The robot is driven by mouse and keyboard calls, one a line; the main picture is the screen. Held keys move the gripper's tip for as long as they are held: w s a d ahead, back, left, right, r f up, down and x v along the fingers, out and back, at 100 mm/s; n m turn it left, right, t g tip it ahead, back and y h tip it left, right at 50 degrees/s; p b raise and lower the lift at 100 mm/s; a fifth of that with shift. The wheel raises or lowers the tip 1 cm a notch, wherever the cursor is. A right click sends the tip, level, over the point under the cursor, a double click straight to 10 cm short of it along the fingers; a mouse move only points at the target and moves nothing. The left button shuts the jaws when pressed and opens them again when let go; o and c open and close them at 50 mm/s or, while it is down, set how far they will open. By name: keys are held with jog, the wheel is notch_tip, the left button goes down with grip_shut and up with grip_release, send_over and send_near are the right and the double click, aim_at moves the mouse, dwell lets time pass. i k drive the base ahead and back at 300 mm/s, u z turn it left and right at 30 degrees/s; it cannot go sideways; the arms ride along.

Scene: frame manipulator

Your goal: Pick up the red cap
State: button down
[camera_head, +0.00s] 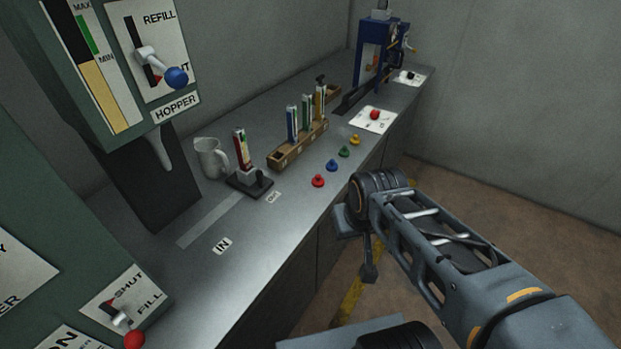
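The red cap (318,181) sits on the grey bench top, near its front edge. It is the nearest of a row with a blue cap (332,165), a green cap (344,152) and a yellow cap (355,139). My arm reaches in from the lower right, and its bent joint is to the right of the red cap. What looks like my gripper (370,272) hangs below that joint, beyond the bench's front edge and apart from the cap. Its fingers are too small and dark to read.
A wooden rack (286,156) with several tubes stands behind the caps. A red tube stands in a black holder (249,184), beside a white jug (211,158). A red knob (375,115) sits on a white card. A blue press (380,52) stands far back. The near bench is clear.

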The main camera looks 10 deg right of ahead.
aim_at(317, 181)
jog(key=u, duration=0.5)
jog(key=k, duration=1.05)
jog(key=z, duration=0.5)
jog(key=i, duration=1.3)
jog(key=u, duration=0.7)
